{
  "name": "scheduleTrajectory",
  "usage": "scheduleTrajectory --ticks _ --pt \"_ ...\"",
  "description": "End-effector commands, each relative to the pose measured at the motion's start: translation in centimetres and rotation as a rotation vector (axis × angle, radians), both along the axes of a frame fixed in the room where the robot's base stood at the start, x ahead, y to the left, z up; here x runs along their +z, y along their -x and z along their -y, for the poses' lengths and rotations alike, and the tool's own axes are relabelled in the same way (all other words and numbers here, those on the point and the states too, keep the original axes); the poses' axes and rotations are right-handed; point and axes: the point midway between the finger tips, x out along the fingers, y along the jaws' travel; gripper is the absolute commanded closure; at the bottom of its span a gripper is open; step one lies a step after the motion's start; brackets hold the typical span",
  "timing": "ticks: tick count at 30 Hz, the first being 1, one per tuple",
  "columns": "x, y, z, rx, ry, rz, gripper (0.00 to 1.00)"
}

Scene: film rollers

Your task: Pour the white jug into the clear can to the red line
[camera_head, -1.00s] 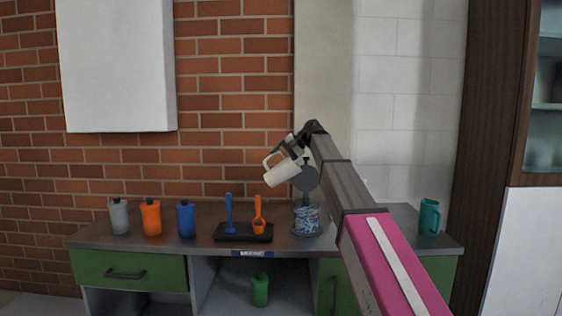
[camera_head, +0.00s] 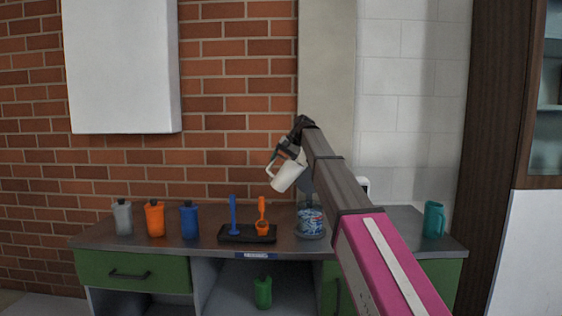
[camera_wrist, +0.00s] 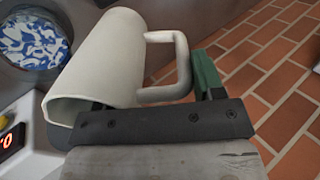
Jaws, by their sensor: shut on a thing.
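The white jug (camera_head: 286,177) is in my gripper (camera_head: 289,152), held in the air above the table and tilted. It also shows large in the wrist view (camera_wrist: 105,65), with its handle to the right and its rim toward the lower left. My gripper is shut on the jug by the handle side; a green finger pad (camera_wrist: 207,75) shows beside the handle. The clear can (camera_head: 311,222) stands below and slightly right of the jug, with blue and white contents. Its contents show at the upper left of the wrist view (camera_wrist: 33,38). I cannot make out the red line or any falling stream.
Left of the can are a black tray (camera_head: 247,238) with blue and orange scoops, and blue (camera_head: 188,221), orange (camera_head: 155,219) and grey bottles. A teal jug (camera_head: 433,219) stands at the right end. A red-digit display (camera_wrist: 10,140) shows in the wrist view.

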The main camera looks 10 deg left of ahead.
Motion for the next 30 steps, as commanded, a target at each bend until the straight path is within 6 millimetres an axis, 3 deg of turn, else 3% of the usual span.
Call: scheduleTrajectory --ticks 17,30 --pt "0.1 0.0 0.0 0.001 0.008 0.001 0.98" --pt "1.9 -0.1 -0.2 0.002 0.397 -0.007 0.98"
